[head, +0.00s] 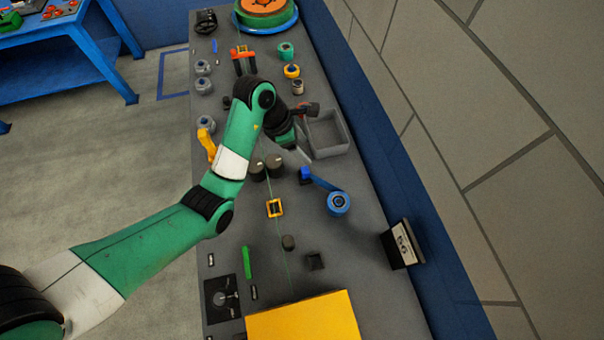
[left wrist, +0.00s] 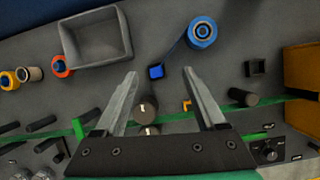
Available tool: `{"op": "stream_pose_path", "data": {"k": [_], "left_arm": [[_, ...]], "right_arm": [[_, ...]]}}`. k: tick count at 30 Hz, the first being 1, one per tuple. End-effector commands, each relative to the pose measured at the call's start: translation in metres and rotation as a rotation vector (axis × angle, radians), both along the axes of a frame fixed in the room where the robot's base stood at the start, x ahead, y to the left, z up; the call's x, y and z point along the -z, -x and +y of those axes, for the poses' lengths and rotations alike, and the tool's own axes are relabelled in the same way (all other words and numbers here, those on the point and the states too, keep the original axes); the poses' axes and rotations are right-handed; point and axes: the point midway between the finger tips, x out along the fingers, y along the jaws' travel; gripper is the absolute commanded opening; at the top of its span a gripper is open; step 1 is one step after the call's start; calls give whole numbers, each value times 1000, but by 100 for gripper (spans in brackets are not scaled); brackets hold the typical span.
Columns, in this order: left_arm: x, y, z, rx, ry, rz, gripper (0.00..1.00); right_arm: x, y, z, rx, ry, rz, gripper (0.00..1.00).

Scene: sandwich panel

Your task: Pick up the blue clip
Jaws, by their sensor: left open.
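A small blue block (head: 305,175), which may be the blue clip, lies on the grey bench, joined by a blue strip to a round blue spool (head: 338,203). In the left wrist view the block (left wrist: 156,71) shows between my fingertips, apart from both. A slim blue piece (head: 214,46) lies at the far left of the bench; I cannot tell which is the clip. My left gripper (head: 301,153) is open and empty, close to the block on its far side, partly hidden by its own wrist. Its two fingers (left wrist: 159,76) are spread wide. My right gripper is not in view.
A grey bin (head: 344,139) stands beside my left gripper. Two dark knobs (head: 266,168) rise close to it. A yellow box (head: 303,318) is at the near end, and a black display (head: 402,244) stands at the right edge. A thin green line runs along the bench.

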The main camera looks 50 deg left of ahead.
Motion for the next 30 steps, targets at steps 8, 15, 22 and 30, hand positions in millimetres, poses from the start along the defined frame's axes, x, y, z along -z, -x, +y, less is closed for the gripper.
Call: {"op": "stream_pose_path", "data": {"k": [8, 15, 22, 30], "left_arm": [[75, 19, 42, -101, 16, 37, 72], [92, 13, 38, -100, 18, 37, 72], [128, -1, 30, -100, 16, 34, 72], [141, -5, 25, -99, 17, 33, 72]], "right_arm": [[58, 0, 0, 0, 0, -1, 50], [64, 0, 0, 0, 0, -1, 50], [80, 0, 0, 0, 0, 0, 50], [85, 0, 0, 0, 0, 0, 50]]}}
